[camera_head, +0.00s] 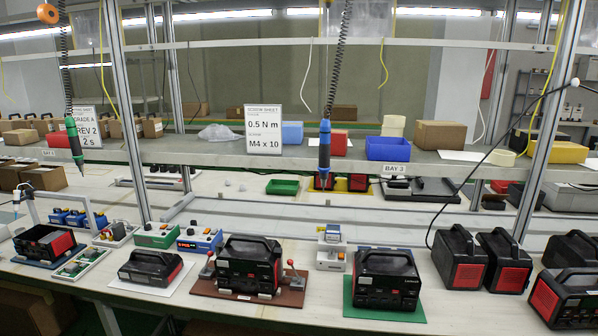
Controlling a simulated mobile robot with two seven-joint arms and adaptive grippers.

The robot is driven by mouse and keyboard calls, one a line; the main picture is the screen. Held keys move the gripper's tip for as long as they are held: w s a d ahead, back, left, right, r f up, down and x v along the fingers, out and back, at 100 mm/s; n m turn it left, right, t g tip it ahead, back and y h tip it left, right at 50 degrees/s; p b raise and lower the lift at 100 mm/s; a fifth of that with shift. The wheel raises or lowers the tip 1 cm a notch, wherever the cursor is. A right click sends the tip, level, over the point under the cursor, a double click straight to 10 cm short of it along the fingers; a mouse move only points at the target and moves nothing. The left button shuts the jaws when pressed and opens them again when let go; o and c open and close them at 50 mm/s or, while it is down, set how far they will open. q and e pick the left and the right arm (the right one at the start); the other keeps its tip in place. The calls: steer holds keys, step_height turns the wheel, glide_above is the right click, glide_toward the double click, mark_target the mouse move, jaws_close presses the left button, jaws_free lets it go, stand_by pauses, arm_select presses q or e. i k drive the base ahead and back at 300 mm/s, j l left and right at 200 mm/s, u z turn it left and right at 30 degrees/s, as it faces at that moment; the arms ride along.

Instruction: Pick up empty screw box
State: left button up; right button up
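I cannot tell for certain which container is the empty screw box. A small green open tray (283,188) lies on the bench under the shelf, near the middle, and no contents are visible in it. A larger blue open bin (388,149) sits on the shelf right of centre; its inside is mostly hidden. Red and yellow bins (358,183) stand right of the green tray, partly behind the hanging screwdriver. Neither of my grippers is in view.
Black and red power units (249,265) stand along the bench front, one on a green mat (365,309). Two screwdrivers (325,145) (74,141) hang on coiled cords. Metal posts (122,110) and the shelf (230,153) frame the bench. A black cable (480,165) hangs at right.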

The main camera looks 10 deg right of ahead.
mark_target(333, 232)
steer(key=i+z, duration=0.5)
steer(key=i+j+z, duration=0.1)
steer(key=i+z, duration=0.4)
steer(key=i, duration=0.05)
